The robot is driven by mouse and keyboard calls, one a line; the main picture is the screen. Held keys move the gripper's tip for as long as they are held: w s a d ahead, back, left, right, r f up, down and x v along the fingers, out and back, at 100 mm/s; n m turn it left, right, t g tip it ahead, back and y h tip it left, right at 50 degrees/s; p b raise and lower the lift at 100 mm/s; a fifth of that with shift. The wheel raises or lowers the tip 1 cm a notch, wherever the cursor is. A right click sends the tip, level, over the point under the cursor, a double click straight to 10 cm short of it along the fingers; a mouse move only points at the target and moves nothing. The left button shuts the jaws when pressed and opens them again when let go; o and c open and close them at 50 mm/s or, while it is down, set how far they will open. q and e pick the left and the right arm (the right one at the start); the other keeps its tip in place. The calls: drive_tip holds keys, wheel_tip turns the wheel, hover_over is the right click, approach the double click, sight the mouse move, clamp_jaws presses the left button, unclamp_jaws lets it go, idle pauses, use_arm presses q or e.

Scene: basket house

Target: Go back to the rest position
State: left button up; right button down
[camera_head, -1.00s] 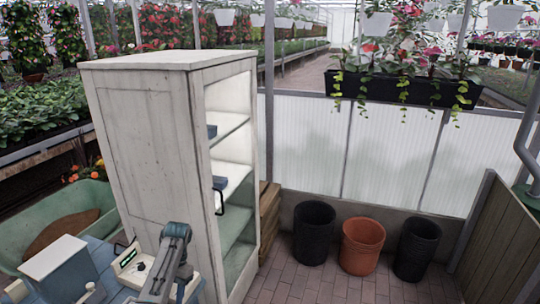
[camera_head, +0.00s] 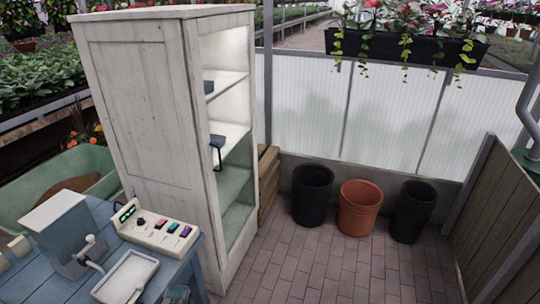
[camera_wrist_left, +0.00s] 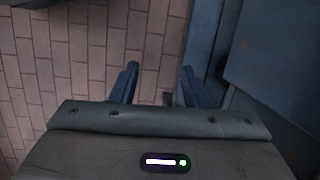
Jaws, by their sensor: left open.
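My left gripper (camera_wrist_left: 158,82) shows in the left wrist view with its two blue-grey fingers spread apart. Nothing is between them, and brick floor (camera_wrist_left: 100,45) shows beyond. A blue surface (camera_wrist_left: 275,60), likely the side of the table, fills the right of that view, close to the right finger. In the head view a small dark piece at the bottom edge by the table may be part of my left arm; it is too cut off to tell. My right gripper is in neither view.
A blue table (camera_head: 20,285) at the lower left carries a grey box with a crank (camera_head: 62,230), a control panel (camera_head: 155,228) and a white tray (camera_head: 128,274). A tall white cabinet (camera_head: 140,110) stands behind it. Brick floor (camera_head: 330,270) is clear before the pots (camera_head: 358,207).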

use_arm(q)
drive_tip(key=s+f+n+t+b, duration=0.2)
drive_tip(key=s+f+b, duration=0.5)
drive_tip(key=s+f, duration=2.2)
drive_tip(key=s+f+t+b, duration=0.1)
drive_tip(key=s+f, duration=0.1)
drive_tip(key=s, duration=1.3)
drive_tip(key=shift+a+n+t+h, duration=0.3)
drive_tip(key=shift+a+t, duration=0.05)
drive_tip(key=shift+t, duration=0.05)
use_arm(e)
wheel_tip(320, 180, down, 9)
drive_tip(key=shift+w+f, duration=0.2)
